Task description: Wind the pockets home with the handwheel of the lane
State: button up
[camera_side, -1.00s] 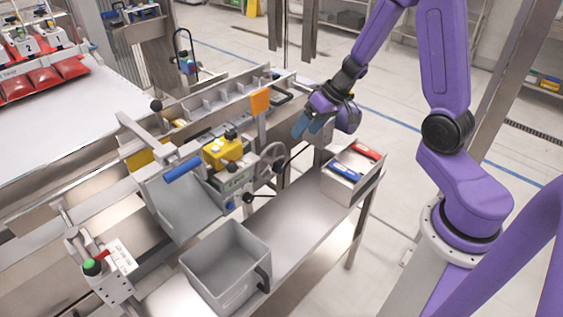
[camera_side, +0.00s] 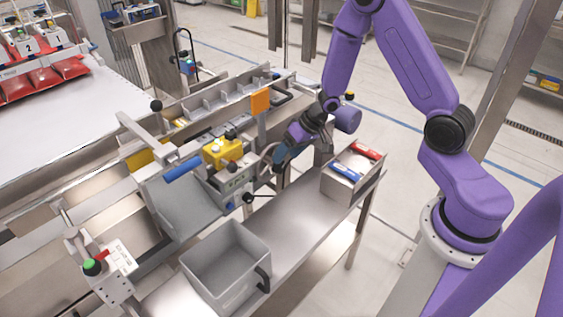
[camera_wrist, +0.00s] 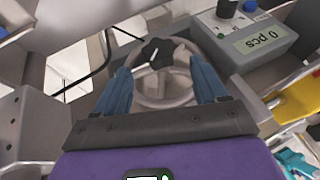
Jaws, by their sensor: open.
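The grey handwheel (camera_wrist: 181,88) of the lane is straight ahead in the wrist view, with a black star knob (camera_wrist: 156,53) showing near its upper part. In the side view the handwheel (camera_side: 267,158) is partly hidden by my gripper (camera_side: 280,163). My gripper (camera_wrist: 160,88) is open, its two blue fingers on either side of the wheel in the picture. I cannot tell whether they touch it. The lane's pockets (camera_side: 212,103) are a row of grey dividers behind the wheel, beside an orange plate (camera_side: 260,102).
A grey counter box (camera_wrist: 254,40) reading "0 pcs" stands right of the wheel. A yellow block (camera_side: 222,150) and blue handle (camera_side: 183,169) lie left of it.

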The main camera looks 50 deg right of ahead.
jog(key=shift+x, duration=2.15)
jog(key=c, duration=1.1)
